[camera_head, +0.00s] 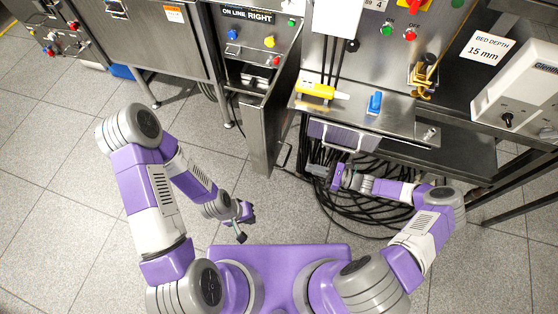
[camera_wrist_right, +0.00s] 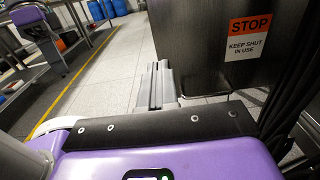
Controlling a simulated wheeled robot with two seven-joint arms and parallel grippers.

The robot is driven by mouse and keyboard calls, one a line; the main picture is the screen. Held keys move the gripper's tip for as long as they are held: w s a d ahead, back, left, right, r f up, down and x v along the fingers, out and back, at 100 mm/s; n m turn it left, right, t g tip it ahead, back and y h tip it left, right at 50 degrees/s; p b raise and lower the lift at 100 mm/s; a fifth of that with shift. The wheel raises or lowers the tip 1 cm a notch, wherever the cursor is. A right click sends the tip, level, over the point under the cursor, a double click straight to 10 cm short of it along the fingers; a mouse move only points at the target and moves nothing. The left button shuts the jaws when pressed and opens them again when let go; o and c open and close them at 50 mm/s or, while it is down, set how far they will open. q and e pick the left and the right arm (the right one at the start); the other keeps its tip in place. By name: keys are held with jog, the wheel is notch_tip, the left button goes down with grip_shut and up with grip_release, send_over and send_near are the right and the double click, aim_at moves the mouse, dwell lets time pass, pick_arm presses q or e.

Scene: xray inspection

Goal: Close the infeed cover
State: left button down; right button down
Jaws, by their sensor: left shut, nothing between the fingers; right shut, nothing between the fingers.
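I take the infeed cover (camera_head: 262,140) to be the grey metal door standing swung open towards me in the head view, with a small bar handle on its right face. In the right wrist view the same kind of dark panel (camera_wrist_right: 195,45) fills the upper right, with an orange and white "STOP, KEEP SHUT IN USE" sticker. My right gripper (camera_head: 314,170) is shut and empty, low to the right of the door. Its fingers (camera_wrist_right: 158,72) point towards the panel's lower left edge; I cannot tell whether they touch.
Black cables (camera_head: 375,200) hang and coil beneath the shelf by my right gripper. The metal shelf (camera_head: 400,118) above holds a yellow tool (camera_head: 316,91) and a blue item (camera_head: 375,103). A control panel (camera_head: 262,40) stands behind the door. Tiled floor is clear at left.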

jog(key=b, duration=0.2)
send_near(270, 154)
jog(key=x, duration=0.5)
jog(key=shift+s+a, duration=0.15)
jog(key=shift+a, duration=0.1)
jog(key=shift+w+a+r, duration=0.1)
jog(key=shift+w+a, duration=0.2)
jog(key=shift+a, duration=0.35)
jog(key=shift+a, duration=0.1)
